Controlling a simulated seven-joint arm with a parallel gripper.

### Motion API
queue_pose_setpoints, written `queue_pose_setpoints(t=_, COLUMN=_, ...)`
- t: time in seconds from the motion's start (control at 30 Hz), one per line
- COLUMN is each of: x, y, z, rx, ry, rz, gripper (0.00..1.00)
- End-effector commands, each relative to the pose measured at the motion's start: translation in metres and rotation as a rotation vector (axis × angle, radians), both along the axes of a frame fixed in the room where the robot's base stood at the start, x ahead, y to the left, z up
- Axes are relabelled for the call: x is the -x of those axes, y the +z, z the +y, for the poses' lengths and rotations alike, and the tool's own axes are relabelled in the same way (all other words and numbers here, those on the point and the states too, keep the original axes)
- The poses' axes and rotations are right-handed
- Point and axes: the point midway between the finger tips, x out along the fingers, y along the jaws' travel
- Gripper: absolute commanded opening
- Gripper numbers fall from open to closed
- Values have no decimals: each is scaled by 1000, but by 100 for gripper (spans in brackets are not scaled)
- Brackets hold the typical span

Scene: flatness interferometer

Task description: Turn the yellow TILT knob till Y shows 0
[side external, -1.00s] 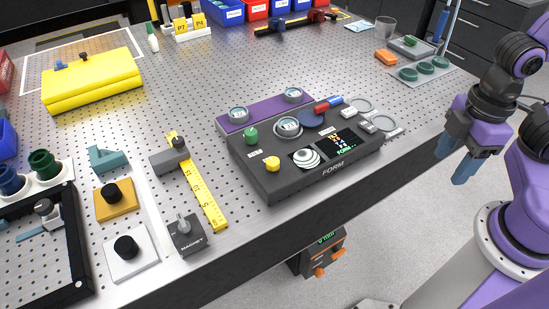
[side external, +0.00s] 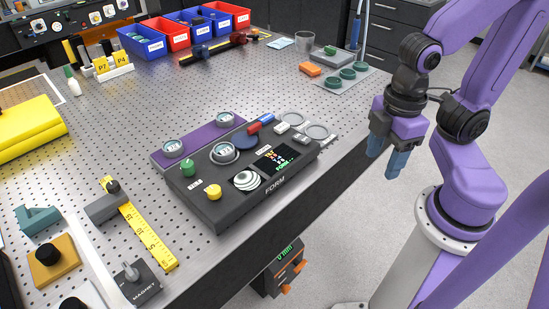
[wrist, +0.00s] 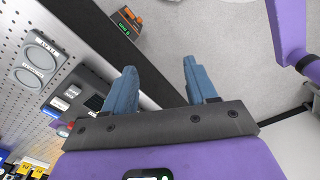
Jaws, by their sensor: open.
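The dark FORM instrument (side external: 225,219) sits near the table's front edge. Its yellow knob (side external: 214,192) stands at the front left corner, with a green knob (side external: 187,168) behind it. A round fringe picture (side external: 246,179) and a small screen with coloured marks and green text (side external: 278,158) are on its top; the Y value is too small to read. My gripper (side external: 384,162) is open and empty, to the right of the instrument and apart from the knob, beyond the table edge. In the wrist view, the open fingers (wrist: 160,70) have floor between them; the yellow knob is not visible.
A yellow ruler (side external: 148,238) and a MAGNET block (side external: 136,283) lie left of the instrument. A purple plate with round gauges (side external: 172,148) is behind it. An orange-and-black box with a green readout (side external: 284,270) is below the table edge.

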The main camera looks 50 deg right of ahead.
Motion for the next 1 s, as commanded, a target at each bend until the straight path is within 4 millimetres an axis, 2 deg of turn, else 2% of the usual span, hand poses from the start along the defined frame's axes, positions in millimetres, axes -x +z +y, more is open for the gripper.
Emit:
queue_pose_setpoints(t=0.47, x=0, y=0, z=0, rx=0, ry=0, rz=0, gripper=57)
queue_pose_setpoints(t=0.57, x=-6, y=3, z=6, rx=0, ry=5, rz=0, gripper=57)
queue_pose_setpoints(t=0.67, x=-20, y=11, z=22, rx=2, ry=21, rz=1, gripper=57)
queue_pose_setpoints(t=1.0, x=-108, y=52, z=112, rx=14, ry=129, rz=11, gripper=57)
